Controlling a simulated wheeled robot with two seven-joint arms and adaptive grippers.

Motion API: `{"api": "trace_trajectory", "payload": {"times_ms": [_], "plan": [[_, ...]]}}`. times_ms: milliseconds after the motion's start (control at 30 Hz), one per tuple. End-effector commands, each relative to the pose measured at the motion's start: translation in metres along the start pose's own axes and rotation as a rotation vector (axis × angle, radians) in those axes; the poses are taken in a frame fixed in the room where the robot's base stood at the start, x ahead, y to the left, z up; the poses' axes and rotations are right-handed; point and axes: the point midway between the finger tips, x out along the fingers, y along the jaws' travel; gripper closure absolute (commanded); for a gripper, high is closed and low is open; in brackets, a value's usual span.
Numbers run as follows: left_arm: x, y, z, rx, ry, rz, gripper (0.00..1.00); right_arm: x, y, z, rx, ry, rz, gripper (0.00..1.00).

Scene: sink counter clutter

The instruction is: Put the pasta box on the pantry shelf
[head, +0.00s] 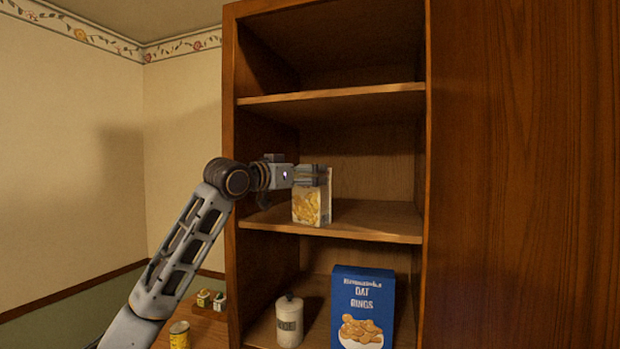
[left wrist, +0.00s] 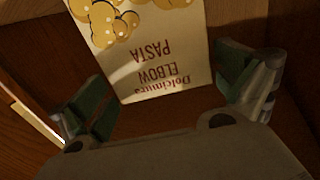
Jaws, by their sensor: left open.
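The pasta box (head: 308,208) is a pale carton with yellow pasta pictured on it. It stands upright on the middle shelf (head: 375,221) of the wooden pantry. In the left wrist view the box (left wrist: 150,60) shows upside down, with "Elbow Pasta" lettering. My left gripper (head: 312,175) is at the upper part of the box, its arm coming from the left. In the left wrist view its fingers (left wrist: 165,92) are open, one to each side of the box, with gaps visible. My right gripper is not in view.
A blue oat rings box (head: 362,300) and a white lidded canister (head: 289,322) stand on the shelf below. The shelf above (head: 340,94) is empty. A yellow can (head: 180,335) and small jars (head: 204,298) stand lower left. The middle shelf is free right of the pasta box.

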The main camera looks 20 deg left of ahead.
Motion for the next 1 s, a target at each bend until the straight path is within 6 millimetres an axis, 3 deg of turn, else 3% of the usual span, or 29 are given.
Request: {"api": "trace_trajectory", "payload": {"times_ms": [600,1000], "plan": [[-0.084,0.000,0.002,0.002,0.000,-0.001,0.00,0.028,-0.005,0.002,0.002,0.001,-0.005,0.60],[-0.095,0.000,0.001,0.002,0.000,-0.001,0.00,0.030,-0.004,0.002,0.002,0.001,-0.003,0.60]]}}
